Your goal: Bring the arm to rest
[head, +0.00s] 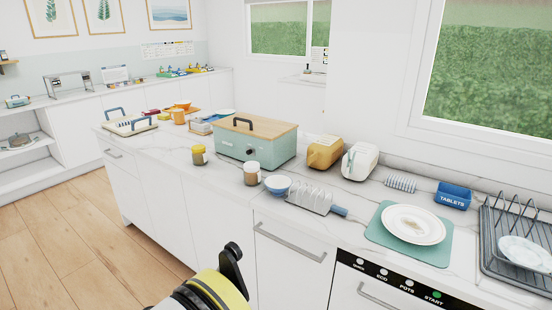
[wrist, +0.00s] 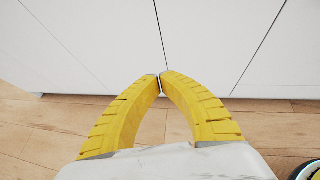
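My gripper (wrist: 161,78) shows in the wrist view with its two yellow fingers curved together and the tips meeting. Nothing is held between them. It points at white cabinet fronts (wrist: 95,40), with the wood floor below. In the head view only a yellow and black part of my arm (head: 222,285) shows at the bottom, in front of the counter and below its top; the fingertips are hidden there.
Open floor (head: 70,235) lies left.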

